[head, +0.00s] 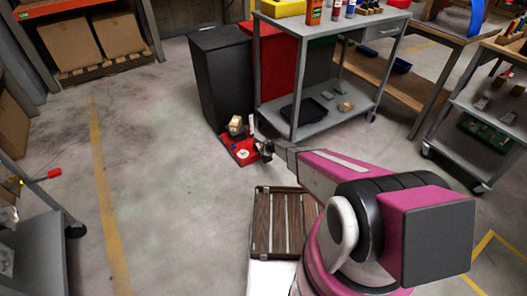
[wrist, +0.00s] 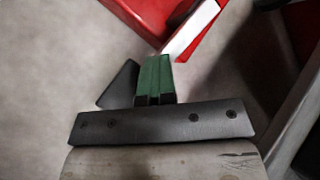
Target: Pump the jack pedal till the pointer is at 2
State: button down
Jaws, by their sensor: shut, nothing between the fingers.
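The red jack (head: 240,150) sits low on the floor beside the dark cabinet, with a tan block (head: 236,124) on it. A white upright strip (head: 251,124) stands at its right side. Part of the red jack (wrist: 150,12) and a white strip with a red edge (wrist: 192,32) also show at the top of the wrist view. My gripper (head: 263,150) is at the jack's right edge. In the wrist view its green fingers (wrist: 154,78) are together and empty. A dark wedge (wrist: 119,86) shows left of them; I cannot tell whether it is the pedal. Pointer and marks are unreadable.
A grey wheeled cart (head: 330,113) stands right behind the jack, and a dark cabinet (head: 222,75) behind it. A wooden slatted pallet (head: 262,225) lies in front, near my arm. Open floor (head: 160,170) extends to the left. Another cart (head: 470,140) is at the right.

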jog(key=shift+s+d+f, duration=0.15)
jog(key=shift+s+f, duration=0.15)
jog(key=shift+f, duration=0.15)
dwell(0.5)
jog(key=shift+r, duration=0.1)
jog(key=shift+w+r, duration=0.2)
jog(key=shift+r, duration=2.2)
jog(key=shift+w+a+r, duration=0.1)
jog(key=shift+a+r, duration=0.05)
jog(key=shift+r, duration=1.1)
jog(key=shift+w+a+r, duration=0.1)
jog(key=shift+r, duration=1.15)
